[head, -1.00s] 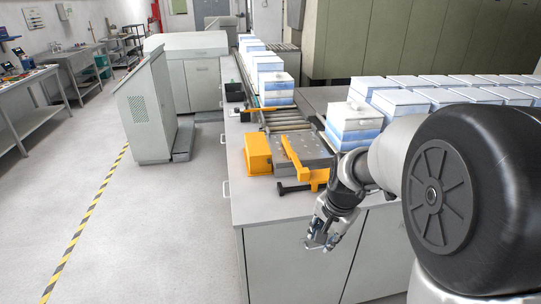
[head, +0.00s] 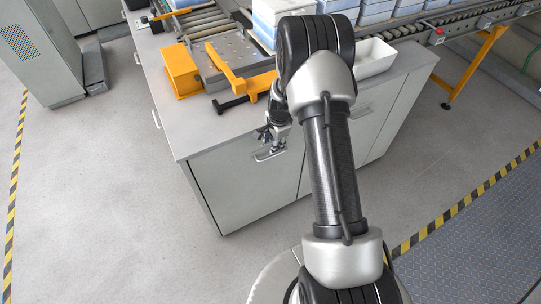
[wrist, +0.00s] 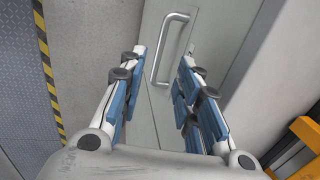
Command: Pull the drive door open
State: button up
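The grey cabinet door (head: 235,190) under the counter, which I take for the drive door, appears shut and flush with the cabinet front. Its silver bar handle (head: 268,156) is near the door's top. My gripper (head: 273,139) is at this handle, pointing down and partly hidden by my arm. In the wrist view my gripper (wrist: 162,62) is open, with blue pads on both fingers. The handle (wrist: 163,48) shows upright between and just beyond the fingertips. I cannot tell whether they touch it. The door panel (wrist: 202,38) fills the middle behind it.
A yellow box (head: 182,72) and a yellow clamp arm (head: 225,68) sit on the counter (head: 195,125) above. Another cabinet door (head: 340,135) is to the right.

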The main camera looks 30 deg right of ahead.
aim_at(270, 157)
jog(key=f+b, duration=0.1)
jog(key=f, duration=0.2)
jog(key=w+f, duration=0.1)
jog(key=f, duration=0.2)
jog(key=w+f+b, duration=0.1)
jog(key=f, duration=0.3)
jog(key=shift+w+b, duration=0.1)
jog(key=shift+b, duration=0.2)
grip_shut()
